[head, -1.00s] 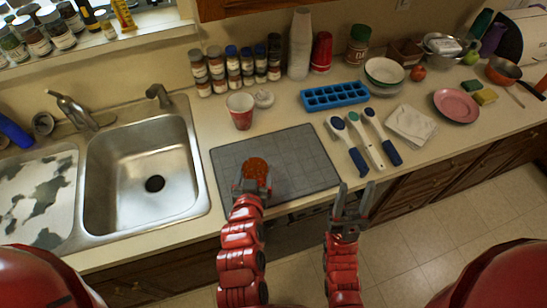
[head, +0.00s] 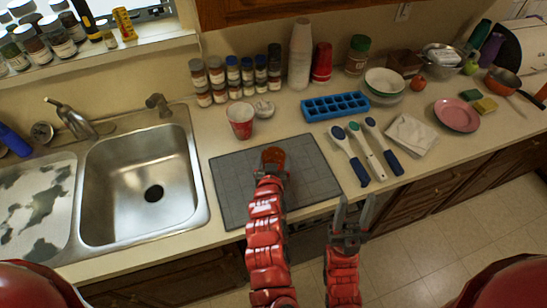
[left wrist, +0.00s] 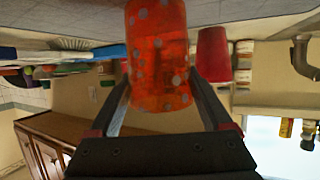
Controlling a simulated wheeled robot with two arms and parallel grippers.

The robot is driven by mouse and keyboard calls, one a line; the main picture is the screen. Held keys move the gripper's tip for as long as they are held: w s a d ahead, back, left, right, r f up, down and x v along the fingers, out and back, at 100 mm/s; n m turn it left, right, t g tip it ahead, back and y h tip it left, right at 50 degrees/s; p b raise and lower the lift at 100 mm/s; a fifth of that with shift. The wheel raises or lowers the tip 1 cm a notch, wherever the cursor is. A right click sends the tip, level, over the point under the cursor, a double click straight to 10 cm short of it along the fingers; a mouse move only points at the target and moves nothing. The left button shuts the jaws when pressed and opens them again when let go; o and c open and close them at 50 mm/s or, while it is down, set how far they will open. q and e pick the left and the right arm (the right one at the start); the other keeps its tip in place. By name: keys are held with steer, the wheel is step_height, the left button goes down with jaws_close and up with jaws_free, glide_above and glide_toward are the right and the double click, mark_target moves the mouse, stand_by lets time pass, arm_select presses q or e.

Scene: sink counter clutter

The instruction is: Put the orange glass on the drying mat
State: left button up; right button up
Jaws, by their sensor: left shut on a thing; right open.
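The orange glass (head: 273,156) is over the middle of the dark grey drying mat (head: 316,177) in the head view. My left gripper (head: 270,171) is shut on it, reaching over the mat from the near side. In the left wrist view, which looks upside down, the translucent orange glass (left wrist: 158,60) with pale dots stands between the two fingers. Its base is cut off at the top edge, so I cannot tell whether it touches the mat. My right gripper (head: 354,212) is open and empty, in front of the counter's near edge.
A red-patterned cup (head: 240,121) stands just behind the mat. Long-handled utensils (head: 366,152) lie to its right, and a blue ice tray (head: 335,106) lies behind them. The steel sink (head: 140,190) is to the left. Spice jars line the wall.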

arm_select(q)
steer(key=shift+f, duration=0.2)
steer(key=shift+f, duration=0.2)
steer(key=o, duration=1.5)
steer(key=shift+s+r, duration=0.1)
steer(key=shift+r, duration=0.1)
steer(key=shift+s+r, duration=0.1)
steer(key=shift+s, duration=0.15)
steer(key=shift+v, duration=5.7)
